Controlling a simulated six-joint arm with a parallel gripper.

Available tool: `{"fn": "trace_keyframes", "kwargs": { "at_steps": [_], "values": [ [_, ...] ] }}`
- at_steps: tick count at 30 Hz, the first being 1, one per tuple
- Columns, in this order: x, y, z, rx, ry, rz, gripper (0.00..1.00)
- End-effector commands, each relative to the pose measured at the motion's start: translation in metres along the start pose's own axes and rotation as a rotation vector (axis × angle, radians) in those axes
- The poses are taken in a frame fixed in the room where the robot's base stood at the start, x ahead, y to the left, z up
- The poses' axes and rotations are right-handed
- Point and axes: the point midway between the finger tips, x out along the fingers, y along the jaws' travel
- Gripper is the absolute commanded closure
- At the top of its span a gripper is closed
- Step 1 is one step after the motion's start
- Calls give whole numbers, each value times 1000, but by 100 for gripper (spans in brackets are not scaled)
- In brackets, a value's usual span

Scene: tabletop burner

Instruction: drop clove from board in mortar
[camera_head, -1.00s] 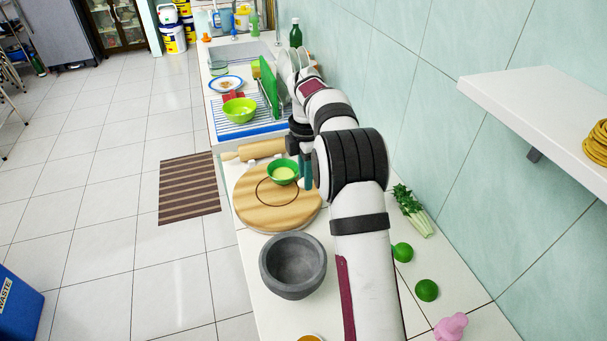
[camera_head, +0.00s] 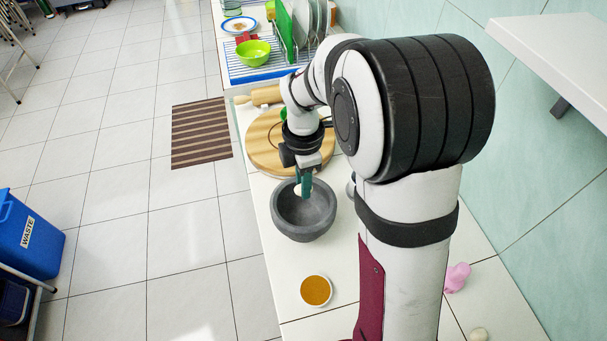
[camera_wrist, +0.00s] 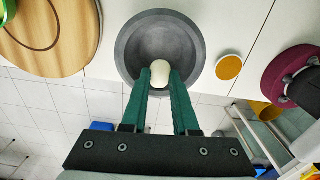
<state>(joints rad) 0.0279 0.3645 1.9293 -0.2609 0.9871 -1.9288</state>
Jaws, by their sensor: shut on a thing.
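A pale, whitish clove (camera_wrist: 160,73) sits between the green fingertips of my gripper (camera_wrist: 160,85) in the wrist view. My gripper is shut on it. The grey mortar (camera_wrist: 135,47) lies behind the clove in that view. In the head view my gripper (camera_head: 304,190) points down over the far side of the mortar (camera_head: 304,224), and the clove (camera_head: 297,189) shows as a small pale spot beside the fingers. I cannot tell exactly how high the clove is above the mortar's floor. The round wooden board (camera_head: 262,152) lies beyond the mortar, partly hidden by my arm.
A small bowl of orange-brown powder (camera_head: 316,290) stands on the counter nearer than the mortar. A rolling pin (camera_head: 262,96) and a dish rack with a green bowl (camera_head: 254,53) are farther back. A white shelf (camera_head: 560,55) juts from the wall at right.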

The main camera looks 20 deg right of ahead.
Motion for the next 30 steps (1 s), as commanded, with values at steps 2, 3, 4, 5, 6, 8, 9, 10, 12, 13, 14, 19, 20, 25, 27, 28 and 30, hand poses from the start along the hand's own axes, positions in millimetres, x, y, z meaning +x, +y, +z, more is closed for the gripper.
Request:
{"fn": "trace_keyframes", "kwargs": {
  "at_steps": [2,3,4,5,6,8,9,10,12,13,14,19,20,25,27,28,30],
  "values": [
    [13,-1,0,0,0,-6,100],
    [20,-1,0,1,0,-5,100],
    [25,-1,0,1,1,-5,100],
    [30,-1,0,1,1,-5,100],
    [37,-1,0,0,0,-6,100],
    [47,-1,0,1,0,-6,100],
    [54,-1,0,1,1,-5,100],
    [58,-1,0,0,1,-4,100],
    [69,-1,0,0,0,-4,100],
    [72,-1,0,0,0,-4,100],
    [76,-1,0,0,0,-4,100],
    [89,-1,0,1,0,-3,100],
    [90,-1,0,1,0,-3,100],
    [92,0,0,0,0,-1,100],
    [92,0,0,0,0,-1,100],
    [92,0,0,0,0,-1,100],
    [92,0,0,0,0,-1,100]
  ]
}}
